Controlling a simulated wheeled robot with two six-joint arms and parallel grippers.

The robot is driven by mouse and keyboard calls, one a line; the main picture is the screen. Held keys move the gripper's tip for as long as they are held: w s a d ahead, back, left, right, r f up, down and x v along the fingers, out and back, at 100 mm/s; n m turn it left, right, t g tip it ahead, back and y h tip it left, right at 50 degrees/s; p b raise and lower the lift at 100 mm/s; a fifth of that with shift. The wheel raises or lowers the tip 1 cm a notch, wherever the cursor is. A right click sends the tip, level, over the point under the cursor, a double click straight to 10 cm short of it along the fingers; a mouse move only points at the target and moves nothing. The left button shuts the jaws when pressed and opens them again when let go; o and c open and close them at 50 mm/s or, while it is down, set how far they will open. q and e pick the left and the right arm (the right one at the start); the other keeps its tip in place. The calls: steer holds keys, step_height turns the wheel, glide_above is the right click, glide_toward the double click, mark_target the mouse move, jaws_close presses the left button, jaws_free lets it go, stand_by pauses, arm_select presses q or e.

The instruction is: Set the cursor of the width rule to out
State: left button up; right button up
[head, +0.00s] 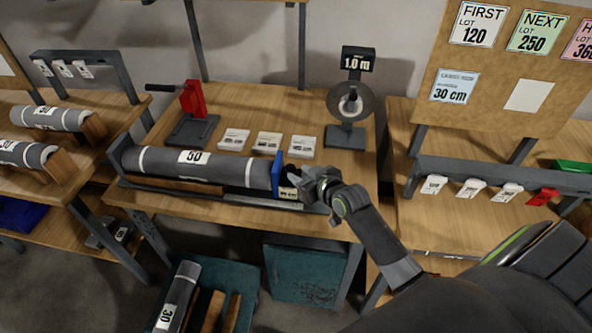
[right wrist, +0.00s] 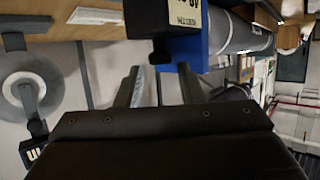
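The width rule (head: 240,197) runs along the front of the middle bench, below a grey roll (head: 225,170) marked 50. Its cursor looks like the blue plate (head: 278,176) at the roll's right end, with a small pale label (head: 288,193) too small to read surely. In the right wrist view the blue plate (right wrist: 192,45) and a dark block with a white label (right wrist: 185,15) are just beyond my fingertips. My right gripper (head: 306,180) is right beside the cursor; its fingers (right wrist: 158,75) are apart, with a small dark knob near their tips. Contact is unclear. My left gripper is out of view.
A round gauge (head: 351,101) reading 1.0 m stands at the back right. A teal bin (head: 245,285) with rolls is below. Side benches flank the middle one.

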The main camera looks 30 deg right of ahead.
mark_target(293, 170)
steer(key=shift+x, duration=1.55)
jaws_close()
